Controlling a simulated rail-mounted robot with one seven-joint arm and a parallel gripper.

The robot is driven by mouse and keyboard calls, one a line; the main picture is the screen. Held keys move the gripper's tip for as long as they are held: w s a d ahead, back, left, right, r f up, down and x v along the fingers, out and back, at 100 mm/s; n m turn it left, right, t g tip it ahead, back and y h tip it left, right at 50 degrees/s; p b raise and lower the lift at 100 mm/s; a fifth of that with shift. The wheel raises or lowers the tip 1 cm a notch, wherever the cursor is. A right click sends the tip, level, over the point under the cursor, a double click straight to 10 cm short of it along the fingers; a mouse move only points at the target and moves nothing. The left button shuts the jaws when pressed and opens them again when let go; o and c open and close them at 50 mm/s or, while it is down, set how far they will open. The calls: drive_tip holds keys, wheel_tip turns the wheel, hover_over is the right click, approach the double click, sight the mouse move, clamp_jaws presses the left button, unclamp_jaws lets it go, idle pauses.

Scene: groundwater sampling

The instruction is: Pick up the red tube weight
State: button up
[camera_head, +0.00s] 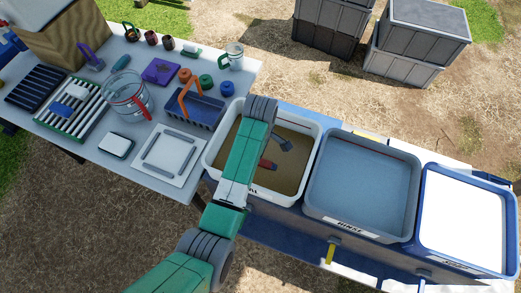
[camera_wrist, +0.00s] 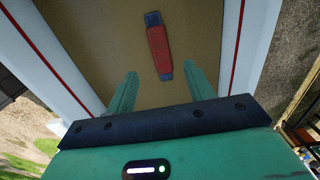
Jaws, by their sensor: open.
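The red tube weight (camera_wrist: 159,48) lies in the brown-floored basin (camera_head: 296,176), a red cylinder with dark blue-grey ends. In the head view a small part of it (camera_head: 267,164) shows beside my arm. My gripper (camera_wrist: 160,70) is open and empty, pointing down into the basin. In the wrist view its two green fingers appear on either side of the weight's near end, with gaps on both sides. The height between fingertips and weight is hard to judge. In the head view my arm hides most of the gripper.
The basin has a raised pale rim around my gripper. To its right stand a basin marked RINSE (camera_head: 362,185) and a blue-rimmed basin with a white inside (camera_head: 462,225). The table (camera_head: 75,140) at left carries a glass jug (camera_head: 130,97), a caddy (camera_head: 198,108), racks and small items.

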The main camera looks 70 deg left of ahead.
wheel_tip(320, 180, down, 7)
drive_tip(key=shift+f+b, duration=0.2)
drive_tip(key=shift+b, duration=0.5)
clamp_jaws()
